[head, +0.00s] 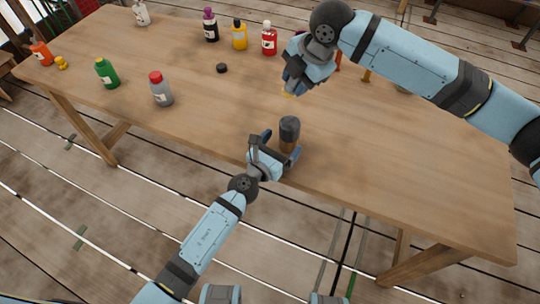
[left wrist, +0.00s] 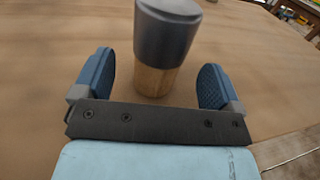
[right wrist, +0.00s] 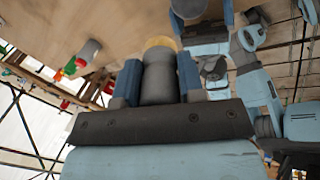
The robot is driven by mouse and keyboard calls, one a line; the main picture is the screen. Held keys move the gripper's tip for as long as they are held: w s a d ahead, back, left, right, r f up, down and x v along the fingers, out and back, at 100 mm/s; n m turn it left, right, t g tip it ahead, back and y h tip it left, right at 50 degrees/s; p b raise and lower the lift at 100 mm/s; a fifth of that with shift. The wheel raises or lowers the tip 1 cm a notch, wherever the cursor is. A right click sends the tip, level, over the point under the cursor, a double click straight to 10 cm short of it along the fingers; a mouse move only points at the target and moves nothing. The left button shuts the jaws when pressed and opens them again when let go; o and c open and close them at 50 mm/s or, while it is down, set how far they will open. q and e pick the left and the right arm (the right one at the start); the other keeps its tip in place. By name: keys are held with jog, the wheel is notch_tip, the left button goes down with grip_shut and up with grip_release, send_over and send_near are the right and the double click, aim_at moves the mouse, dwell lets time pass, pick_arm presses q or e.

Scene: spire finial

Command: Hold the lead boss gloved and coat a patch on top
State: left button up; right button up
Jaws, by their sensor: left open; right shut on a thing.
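The lead boss (head: 289,129) is a dark grey rounded cylinder on a wooden lower part (head: 288,146), upright near the table's front edge. My left gripper (head: 281,145) is open, with its two blue fingers on either side of the wooden part. In the left wrist view the boss (left wrist: 166,32) stands between the spread fingers, with gaps at both sides. My right gripper (head: 292,84) is above and behind the boss, shut on a grey cylindrical applicator (right wrist: 158,82) with a pale yellow tip (right wrist: 160,42). The tip is apart from the boss.
On the wooden table (head: 400,150), a grey bottle with a red cap (head: 161,92) and a green bottle (head: 107,75) stand left. A black disc (head: 222,68) lies behind. Purple-capped (head: 210,28), yellow (head: 239,36) and red (head: 269,40) bottles stand at the back.

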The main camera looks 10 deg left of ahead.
aim_at(284, 141)
pick_arm(q)
jog(key=shift+x, duration=2.2)
jog(key=c, duration=1.1)
pick_arm(e)
jog(key=f+h, duration=0.1)
jog(key=f+g+h, duration=0.1)
jog(key=f, duration=0.1)
jog(key=f+h, duration=0.1)
jog(key=shift+w+a+f+g, duration=0.1)
jog(key=shift+a+f+g, duration=0.05)
jog(key=shift+a+g, duration=0.2)
jog(key=shift+d+f+h, duration=0.15)
jog(key=shift+f+h, duration=0.15)
jog(key=shift+f, duration=1.6)
